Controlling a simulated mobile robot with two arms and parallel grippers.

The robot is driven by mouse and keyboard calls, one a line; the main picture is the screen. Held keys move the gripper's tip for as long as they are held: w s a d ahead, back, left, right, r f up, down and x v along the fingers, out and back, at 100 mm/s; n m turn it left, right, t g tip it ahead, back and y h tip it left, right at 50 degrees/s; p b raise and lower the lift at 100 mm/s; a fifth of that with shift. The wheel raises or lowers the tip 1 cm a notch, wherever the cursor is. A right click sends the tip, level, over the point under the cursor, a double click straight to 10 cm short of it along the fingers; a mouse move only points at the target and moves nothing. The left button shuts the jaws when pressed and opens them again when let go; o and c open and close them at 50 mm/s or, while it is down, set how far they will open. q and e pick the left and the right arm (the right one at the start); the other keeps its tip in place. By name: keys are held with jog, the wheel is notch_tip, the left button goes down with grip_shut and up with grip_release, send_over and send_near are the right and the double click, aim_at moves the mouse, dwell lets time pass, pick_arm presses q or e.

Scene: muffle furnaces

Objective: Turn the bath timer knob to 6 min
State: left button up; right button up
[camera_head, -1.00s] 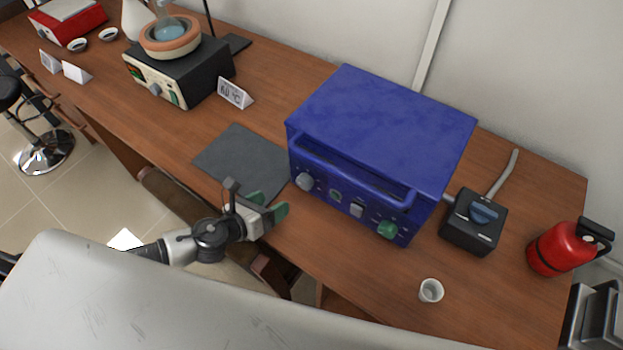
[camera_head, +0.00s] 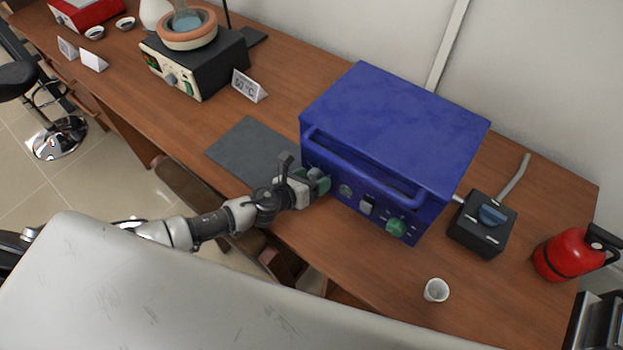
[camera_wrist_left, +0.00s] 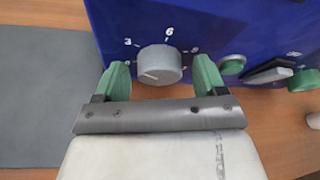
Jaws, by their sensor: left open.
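The grey timer knob (camera_wrist_left: 160,64) sits on the front of the blue box (camera_head: 395,135). In the left wrist view, "3" and "6" are printed around it, with other marks at its sides too small to read. A pale line on its face points to the lower left. My left gripper (camera_head: 318,181) is open at the left end of the box front. In the wrist view its green fingers (camera_wrist_left: 161,74) stand on either side of the knob, with visible gaps. In the head view the gripper mostly hides the knob. My right gripper is not in view.
Right along the panel are a green button (camera_wrist_left: 232,64), a grey lever switch (camera_wrist_left: 270,71) and a green knob (camera_head: 397,227). A dark mat (camera_head: 248,148) lies left of the box. A white cup (camera_head: 436,290), black switch box (camera_head: 482,222) and red canister (camera_head: 565,255) stand right.

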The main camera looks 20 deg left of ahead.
pick_arm(q)
jog(key=c, duration=0.9)
jog(key=shift+r+m+y+p, duration=0.2)
jog(key=shift+m+y+p, duration=0.3)
jog(key=shift+m+p, duration=0.55)
jog(key=shift+m+t+y+p, duration=0.3)
jog(key=shift+m+y+p, duration=0.3)
jog(key=shift+p, duration=0.6)
jog(key=shift+d+f+m+t+y+p, duration=0.1)
jog(key=shift+m+t+y+p, duration=0.3)
jog(key=shift+m+y+p, duration=0.55)
jog(key=shift+s+f+m+t+y, duration=0.1)
jog(key=shift+m+t+y, duration=0.45)
jog(key=shift+m, duration=0.85)
